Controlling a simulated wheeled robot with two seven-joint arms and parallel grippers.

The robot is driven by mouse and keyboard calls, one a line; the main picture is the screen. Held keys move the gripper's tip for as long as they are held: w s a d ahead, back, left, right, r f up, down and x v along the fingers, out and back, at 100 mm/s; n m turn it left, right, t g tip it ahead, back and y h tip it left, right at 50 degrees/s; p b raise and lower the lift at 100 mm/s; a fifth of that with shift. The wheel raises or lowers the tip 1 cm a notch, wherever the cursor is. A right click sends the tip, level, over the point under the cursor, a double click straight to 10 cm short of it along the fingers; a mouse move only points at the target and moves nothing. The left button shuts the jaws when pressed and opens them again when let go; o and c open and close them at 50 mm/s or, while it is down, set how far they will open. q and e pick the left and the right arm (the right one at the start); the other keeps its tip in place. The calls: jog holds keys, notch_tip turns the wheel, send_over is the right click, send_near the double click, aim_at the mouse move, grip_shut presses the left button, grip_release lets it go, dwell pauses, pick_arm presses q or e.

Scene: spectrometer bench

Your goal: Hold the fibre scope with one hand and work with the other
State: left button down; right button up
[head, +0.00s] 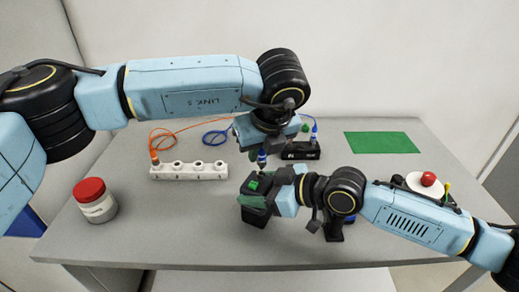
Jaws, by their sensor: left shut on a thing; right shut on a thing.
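The fibre scope (254,213) is a dark box-shaped device with a small lit green screen, held above the front middle of the table. My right gripper (272,193) is shut on it from the right. My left gripper (262,146) points down just above and behind the scope. It is shut on a blue fibre plug (262,159), whose lower tip is close to the scope; I cannot tell whether they touch.
A black box (300,151) carries another blue plug (314,133). A red-lidded jar (96,203) stands left. A green mat (381,142) lies back right; a white dish with a red ball (428,180) is right.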

jog(key=o, duration=1.3)
jog(key=shift+d, duration=0.1)
